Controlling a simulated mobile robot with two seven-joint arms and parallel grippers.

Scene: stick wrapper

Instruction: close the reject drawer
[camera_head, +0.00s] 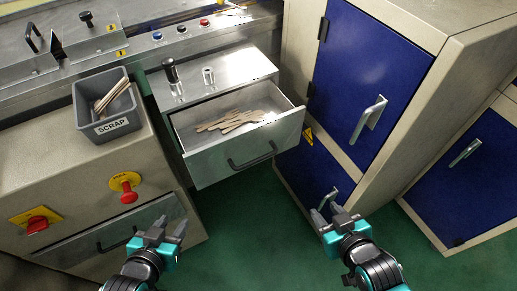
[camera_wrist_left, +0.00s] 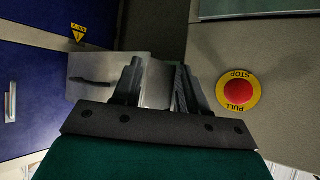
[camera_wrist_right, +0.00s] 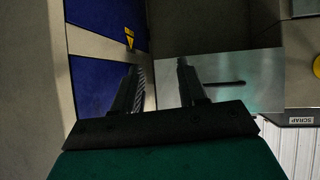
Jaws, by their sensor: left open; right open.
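The reject drawer (camera_head: 246,157) stands pulled open in the head view, with several wooden sticks (camera_head: 240,121) lying inside and a dark bar handle (camera_head: 252,157) on its front. Its front also shows in the left wrist view (camera_wrist_left: 105,68) and in the right wrist view (camera_wrist_right: 225,72). My left gripper (camera_head: 166,225) is open and empty, low and left of the drawer, in front of the machine's lower panel. My right gripper (camera_head: 327,213) is open and empty, low and right of the drawer. Neither gripper touches the drawer.
A grey scrap bin (camera_head: 106,112) with sticks sits left of the drawer. A red stop button (camera_head: 127,190) and a red rotary switch (camera_head: 37,223) project from the machine front. Blue-doored cabinets (camera_head: 368,78) stand at the right. Green floor (camera_head: 245,225) is clear between my grippers.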

